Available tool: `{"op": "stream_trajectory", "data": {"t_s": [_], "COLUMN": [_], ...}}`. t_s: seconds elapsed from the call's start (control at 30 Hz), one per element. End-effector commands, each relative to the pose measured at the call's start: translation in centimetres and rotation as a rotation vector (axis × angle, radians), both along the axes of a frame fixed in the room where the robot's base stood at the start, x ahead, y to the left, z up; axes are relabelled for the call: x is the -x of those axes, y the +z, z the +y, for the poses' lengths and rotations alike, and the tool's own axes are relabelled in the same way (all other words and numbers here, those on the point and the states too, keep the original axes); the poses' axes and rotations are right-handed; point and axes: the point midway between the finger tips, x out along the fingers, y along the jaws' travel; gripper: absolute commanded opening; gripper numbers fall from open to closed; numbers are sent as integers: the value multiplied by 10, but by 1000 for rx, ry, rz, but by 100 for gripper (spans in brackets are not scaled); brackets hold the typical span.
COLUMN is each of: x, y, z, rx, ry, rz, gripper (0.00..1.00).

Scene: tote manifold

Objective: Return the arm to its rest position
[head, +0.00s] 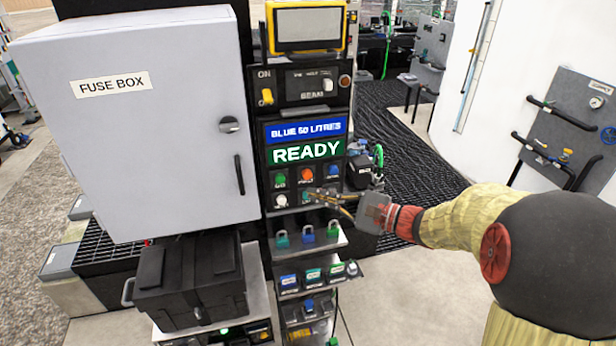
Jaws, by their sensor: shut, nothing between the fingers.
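My arm reaches in from the right edge of the head view, with a yellowish sleeve, a dark round joint and a red wrist band. My gripper (318,194) is shut and empty. Its fingertips are in front of the lower row of buttons on the control panel (352,133). I cannot tell whether the tips touch a button. The green sign on the panel (306,150) reads READY, under a blue sign reading BLUE 60 LITRES.
A grey fuse box (150,150) with a closed door stands left of the panel. Below it is a black case (190,280). Shelves with small padlocks (307,236) sit under the panel. A white curved wall (490,110) and a pipe board (570,125) stand at right.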

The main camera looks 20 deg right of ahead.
Motion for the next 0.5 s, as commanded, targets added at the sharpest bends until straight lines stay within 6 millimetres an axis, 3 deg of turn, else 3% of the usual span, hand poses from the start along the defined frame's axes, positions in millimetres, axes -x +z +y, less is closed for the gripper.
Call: {"op": "stream_trajectory", "data": {"t_s": [0.37, 0.5], "x": [0, 10], "y": [0, -26], "z": [0, 5], "rx": [-2, 53], "ry": [-2, 31], "rz": [4, 72], "gripper": [0, 0]}}
